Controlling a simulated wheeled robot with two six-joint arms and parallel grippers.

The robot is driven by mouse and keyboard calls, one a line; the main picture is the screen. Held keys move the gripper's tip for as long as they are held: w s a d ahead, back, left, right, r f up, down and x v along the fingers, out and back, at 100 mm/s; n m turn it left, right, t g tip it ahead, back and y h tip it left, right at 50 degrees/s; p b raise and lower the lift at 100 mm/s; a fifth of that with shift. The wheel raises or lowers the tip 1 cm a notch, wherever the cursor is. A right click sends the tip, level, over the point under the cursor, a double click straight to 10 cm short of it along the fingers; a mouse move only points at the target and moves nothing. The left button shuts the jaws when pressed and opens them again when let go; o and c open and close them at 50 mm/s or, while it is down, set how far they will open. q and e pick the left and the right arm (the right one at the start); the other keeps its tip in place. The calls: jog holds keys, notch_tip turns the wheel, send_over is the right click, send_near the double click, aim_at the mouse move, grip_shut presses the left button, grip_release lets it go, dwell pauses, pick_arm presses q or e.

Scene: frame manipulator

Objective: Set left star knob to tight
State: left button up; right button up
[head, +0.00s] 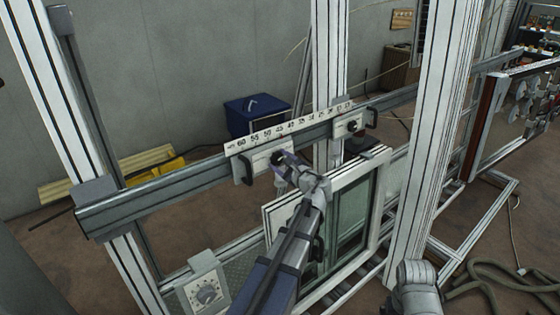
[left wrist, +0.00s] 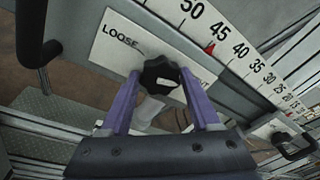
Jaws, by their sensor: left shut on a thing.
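The left star knob (left wrist: 160,71) is black and lobed, on a pale plate (left wrist: 112,42) of a sliding carriage. The word LOOSE shows up and left of it; the label to its right is mostly hidden by a finger, with only its end showing. A light mark shows on the knob's face. My left gripper (left wrist: 161,84) is shut on the knob, one purple finger on each side. In the head view my left gripper (head: 284,164) reaches the left carriage plate (head: 250,166) on the rail. My right gripper is not in view.
A numbered scale (head: 290,126) runs along the rail (head: 180,181) above the carriage. A second carriage with a black knob (head: 353,126) sits further right. A framed window panel (head: 350,215) stands below. A dial box (head: 207,292) is at lower left. Upright posts (head: 440,130) flank the area.

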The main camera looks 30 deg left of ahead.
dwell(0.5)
pick_arm(q)
jog(key=o, duration=1.4)
jog(key=shift+c, duration=0.2)
jog(key=p+v, duration=0.1)
jog(key=v, duration=0.7)
jog(key=b+x, duration=0.1)
jog(key=x, duration=0.7)
